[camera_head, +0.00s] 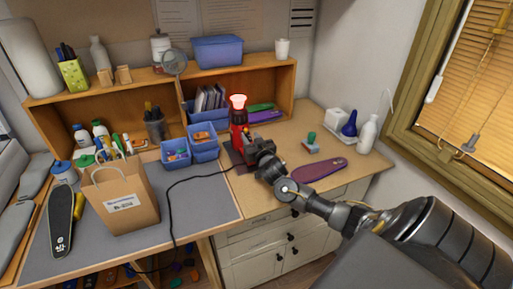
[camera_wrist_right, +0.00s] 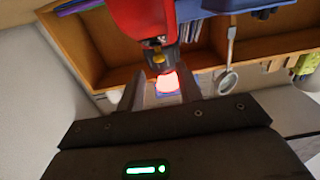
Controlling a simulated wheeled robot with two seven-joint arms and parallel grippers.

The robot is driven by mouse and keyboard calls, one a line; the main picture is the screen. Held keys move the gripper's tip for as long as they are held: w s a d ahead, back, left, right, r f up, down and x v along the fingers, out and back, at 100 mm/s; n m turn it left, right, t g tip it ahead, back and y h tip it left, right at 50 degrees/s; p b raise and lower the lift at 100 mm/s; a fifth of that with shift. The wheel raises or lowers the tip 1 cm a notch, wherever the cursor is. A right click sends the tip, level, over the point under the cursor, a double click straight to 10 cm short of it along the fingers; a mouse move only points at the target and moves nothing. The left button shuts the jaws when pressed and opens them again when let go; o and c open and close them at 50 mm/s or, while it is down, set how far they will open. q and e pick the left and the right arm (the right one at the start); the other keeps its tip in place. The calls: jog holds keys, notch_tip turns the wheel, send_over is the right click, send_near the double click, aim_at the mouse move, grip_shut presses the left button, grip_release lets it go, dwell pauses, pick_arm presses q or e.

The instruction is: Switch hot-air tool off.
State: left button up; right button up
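The red hot-air tool (camera_head: 237,118) stands upright on a dark base at the back of the right worktop. Its top end (camera_head: 238,101) glows bright red. My right gripper (camera_head: 247,148) is at the tool's lower front, partly hiding it. In the right wrist view the red tool body (camera_wrist_right: 143,18) fills the top, with a small yellowish part (camera_wrist_right: 158,58) on it, and the glowing end (camera_wrist_right: 167,82) shows between the fingertips. The two fingers of the right gripper (camera_wrist_right: 160,88) are apart, with nothing clearly held. Whether they touch the tool cannot be told. My left gripper is not in view.
A paper bag (camera_head: 122,203) and a black insole (camera_head: 61,220) are on the grey mat at left. Blue bins (camera_head: 203,146) stand left of the tool. A purple insole (camera_head: 318,169) lies at right. A black cable (camera_head: 186,183) runs across the mat.

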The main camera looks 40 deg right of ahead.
jog(key=b+v, duration=0.1)
jog(key=v, duration=0.4)
jog(key=shift+s+a+r, duration=0.1)
jog(key=shift+s, duration=0.3)
